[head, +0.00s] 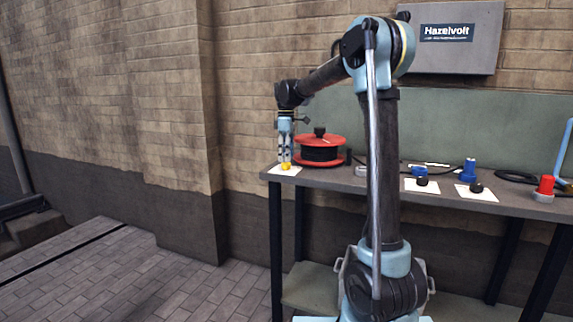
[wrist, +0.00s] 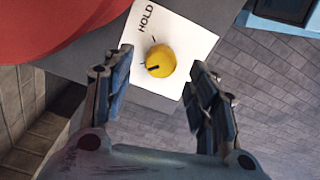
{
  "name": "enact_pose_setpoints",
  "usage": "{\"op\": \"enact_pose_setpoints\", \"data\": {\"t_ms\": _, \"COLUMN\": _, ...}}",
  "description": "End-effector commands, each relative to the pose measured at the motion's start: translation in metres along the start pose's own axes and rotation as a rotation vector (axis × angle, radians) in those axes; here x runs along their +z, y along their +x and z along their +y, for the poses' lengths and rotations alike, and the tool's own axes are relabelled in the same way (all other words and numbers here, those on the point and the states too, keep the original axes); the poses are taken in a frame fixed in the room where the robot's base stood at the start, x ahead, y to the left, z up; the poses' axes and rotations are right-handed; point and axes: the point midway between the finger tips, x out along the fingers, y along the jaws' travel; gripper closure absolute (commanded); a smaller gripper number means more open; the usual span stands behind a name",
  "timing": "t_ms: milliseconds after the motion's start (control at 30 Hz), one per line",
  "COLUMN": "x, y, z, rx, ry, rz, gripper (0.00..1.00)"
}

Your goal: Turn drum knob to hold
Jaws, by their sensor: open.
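The drum knob (wrist: 160,61) is a yellow dial with a dark pointer line, on a white plate (wrist: 190,32) lettered HOLD. In the wrist view the pointer lies toward the lower left, near a small tick; another tick is above the knob, by the word HOLD. In the head view the knob (head: 286,166) sits at the left end of the bench. My gripper (wrist: 163,75) is open, with one finger on each side of the knob and visible gaps to it. In the head view my gripper (head: 285,158) points down just above the plate.
A red drum reel (head: 320,141) stands right beside the plate. Further right on the bench (head: 385,184) are white cards with black knobs (head: 422,181), a blue connector (head: 468,170) and a red one (head: 545,186). A brick wall is behind; the paved floor at left is clear.

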Motion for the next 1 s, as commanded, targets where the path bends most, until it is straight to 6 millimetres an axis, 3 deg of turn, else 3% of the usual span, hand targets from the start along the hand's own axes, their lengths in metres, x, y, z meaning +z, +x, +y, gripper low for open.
{"op": "enact_pose_setpoints", "data": {"t_ms": 100, "x": 0.0, "y": 0.017, "z": 0.0, "rx": 0.0, "ry": 0.0, "rz": 0.0, "gripper": 0.47}}
{"op": "enact_pose_setpoints", "data": {"t_ms": 300, "x": 0.0, "y": 0.033, "z": 0.0, "rx": 0.0, "ry": 0.0, "rz": 0.0, "gripper": 0.47}}
{"op": "enact_pose_setpoints", "data": {"t_ms": 633, "x": 0.0, "y": 0.036, "z": 0.0, "rx": 0.0, "ry": 0.0, "rz": 0.0, "gripper": 0.47}}
{"op": "enact_pose_setpoints", "data": {"t_ms": 667, "x": 0.0, "y": 0.036, "z": 0.0, "rx": 0.0, "ry": 0.0, "rz": 0.0, "gripper": 0.5}}
{"op": "enact_pose_setpoints", "data": {"t_ms": 833, "x": 0.0, "y": 0.036, "z": 0.0, "rx": 0.0, "ry": 0.0, "rz": 0.0, "gripper": 0.88}}
{"op": "enact_pose_setpoints", "data": {"t_ms": 867, "x": 0.0, "y": 0.036, "z": 0.0, "rx": 0.0, "ry": 0.0, "rz": 0.0, "gripper": 0.92}}
{"op": "enact_pose_setpoints", "data": {"t_ms": 1000, "x": 0.0, "y": 0.036, "z": 0.0, "rx": 0.001, "ry": 0.001, "rz": 0.0, "gripper": 0.92}}
